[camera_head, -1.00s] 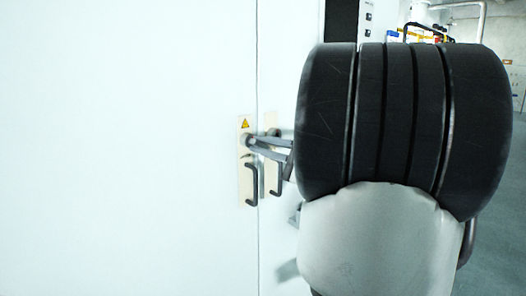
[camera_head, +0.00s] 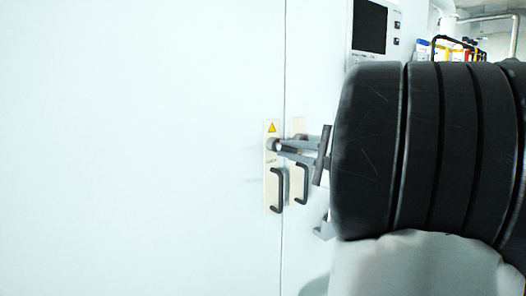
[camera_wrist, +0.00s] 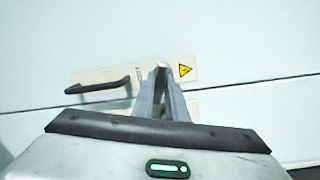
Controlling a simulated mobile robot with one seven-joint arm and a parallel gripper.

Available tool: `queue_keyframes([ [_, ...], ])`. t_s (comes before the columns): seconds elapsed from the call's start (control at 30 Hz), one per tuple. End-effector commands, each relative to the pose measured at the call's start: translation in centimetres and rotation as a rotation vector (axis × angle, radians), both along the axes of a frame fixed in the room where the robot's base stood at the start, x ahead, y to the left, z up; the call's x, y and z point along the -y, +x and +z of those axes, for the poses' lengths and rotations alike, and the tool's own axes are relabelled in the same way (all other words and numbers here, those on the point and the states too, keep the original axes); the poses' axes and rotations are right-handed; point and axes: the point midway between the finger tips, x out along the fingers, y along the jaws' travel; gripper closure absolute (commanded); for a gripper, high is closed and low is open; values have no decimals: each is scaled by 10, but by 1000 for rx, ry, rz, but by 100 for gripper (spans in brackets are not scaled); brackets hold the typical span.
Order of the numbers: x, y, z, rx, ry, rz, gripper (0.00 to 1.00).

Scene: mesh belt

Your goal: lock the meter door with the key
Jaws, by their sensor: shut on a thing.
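The white meter door (camera_head: 150,150) fills the left of the head view and looks shut against the panel to its right. Its cream lock plate (camera_head: 268,201) carries a yellow warning sticker (camera_head: 272,127) and a black handle (camera_head: 277,190). My gripper (camera_head: 281,148) is shut at the lock, just below the sticker and above the handle. In the wrist view, my gripper (camera_wrist: 160,68) has its fingertips together on the plate between sticker and handle. The key is in the fingers, almost wholly hidden by them. I cannot tell how deep it sits or how it is turned.
A second black handle (camera_head: 302,184) on another cream plate is close right of the door seam, beneath my fingers. A dark display (camera_head: 370,27) is higher on the right. The door's left side is clear.

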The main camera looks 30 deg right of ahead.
Motion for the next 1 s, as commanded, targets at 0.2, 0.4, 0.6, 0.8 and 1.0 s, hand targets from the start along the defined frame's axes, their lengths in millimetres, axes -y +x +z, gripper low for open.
queue_keyframes([
  [0.2, -3, 1, -12, -13, -33, 9, 100],
  [0.4, -3, 2, -12, -8, -96, 9, 100],
  [0.6, -4, 2, -12, -3, -159, 11, 100],
  [0.8, -4, 2, -12, 4, -228, 11, 100],
  [1.0, -3, 2, -11, 8, -301, 11, 100],
])
